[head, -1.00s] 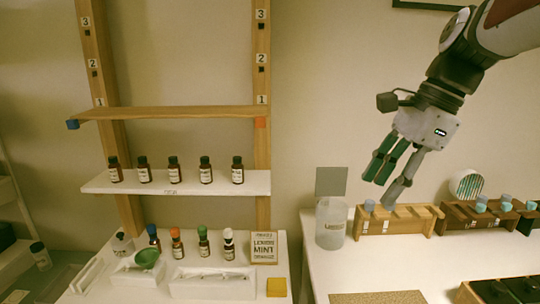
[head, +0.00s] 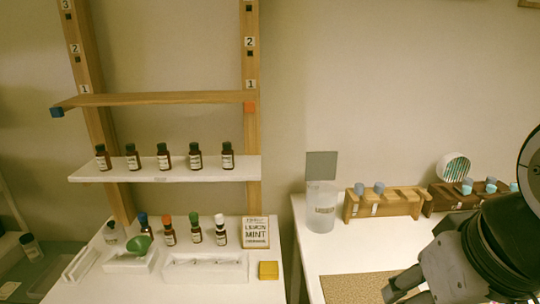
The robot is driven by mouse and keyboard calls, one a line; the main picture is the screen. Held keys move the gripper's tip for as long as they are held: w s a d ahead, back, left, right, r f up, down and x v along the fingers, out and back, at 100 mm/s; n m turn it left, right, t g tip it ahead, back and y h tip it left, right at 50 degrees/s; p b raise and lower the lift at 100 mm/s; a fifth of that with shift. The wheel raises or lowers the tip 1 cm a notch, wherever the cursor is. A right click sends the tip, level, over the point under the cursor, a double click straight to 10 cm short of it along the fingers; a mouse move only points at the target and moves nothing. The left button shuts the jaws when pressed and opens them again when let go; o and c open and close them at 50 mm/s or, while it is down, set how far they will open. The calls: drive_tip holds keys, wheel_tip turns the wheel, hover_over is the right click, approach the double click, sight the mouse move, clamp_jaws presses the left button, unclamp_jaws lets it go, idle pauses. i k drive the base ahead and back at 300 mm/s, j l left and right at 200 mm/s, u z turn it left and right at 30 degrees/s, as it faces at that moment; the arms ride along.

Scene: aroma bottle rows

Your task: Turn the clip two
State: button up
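A blue block (head: 57,112) sits at the left end of the upper wooden shelf (head: 150,99), and an orange block (head: 249,107) at its right end. They may be clips, but I cannot tell for certain. Two wooden posts carry number labels 1, 2 and 3. A "2" label (head: 249,42) on the right post has a small dark square (head: 250,54) below it; the left post has a "2" label (head: 75,49) too. My gripper (head: 398,290) is low at the bottom right, far from the shelf and partly cut off. Its finger opening is not clear.
A white shelf (head: 165,175) holds a row of brown bottles. Below, several colour-capped bottles, a green funnel (head: 139,245) and a yellow block (head: 268,271) stand on a white table. On the right table are a clear container (head: 320,206), a cork mat (head: 350,288) and wooden racks (head: 400,205).

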sight(490, 188)
drive_tip(key=z, duration=0.95)
